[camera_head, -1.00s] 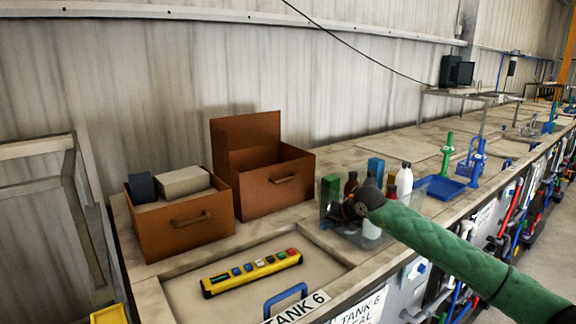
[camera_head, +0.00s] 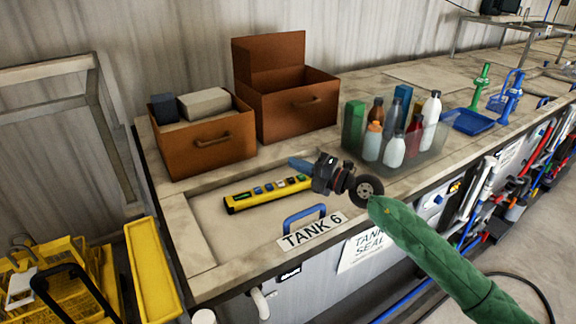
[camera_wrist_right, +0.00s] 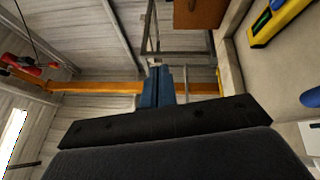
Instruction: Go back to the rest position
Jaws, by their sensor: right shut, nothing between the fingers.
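My right arm comes in from the lower right in a green sleeve. Its gripper (camera_head: 301,164) is over the Tank 6 lid, by the yellow control pendant (camera_head: 268,192) and above the blue lid handle (camera_head: 305,216). The blue fingers are together with nothing between them. In the right wrist view the shut blue fingers (camera_wrist_right: 157,86) point out past the black gripper body, and the yellow pendant (camera_wrist_right: 279,22) shows at the upper right. My left gripper is not in the head view.
Two brown boxes (camera_head: 207,148) stand at the back left, one with its lid up. A clear bin (camera_head: 432,160) of several bottles stands right of the gripper. A blue tray (camera_head: 474,122) lies further right. A yellow cart (camera_head: 152,270) is at the lower left.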

